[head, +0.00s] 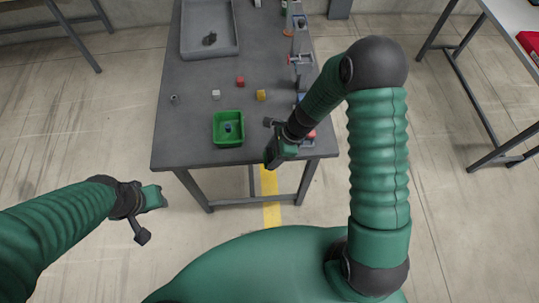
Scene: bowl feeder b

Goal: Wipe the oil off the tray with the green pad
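A grey tray (225,50) with raised rims lies at the far left of the grey table. A small dark lump or patch (209,39) is in it; I cannot tell whether this is oil. I cannot make out a green pad for certain. My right gripper (271,160) hangs over the table's near right edge, away from the tray. My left gripper (163,197) is off the table at its near left, over the floor. Both grippers are too small to tell whether their fingers are apart, and I see nothing clearly held.
A green bin (219,140) with a blue piece (228,127) stands near the front. Red (240,81), white (216,94) and yellow (261,95) blocks and a small grey ring (174,99) lie beyond it. Several fixtures line the right edge, partly behind my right arm.

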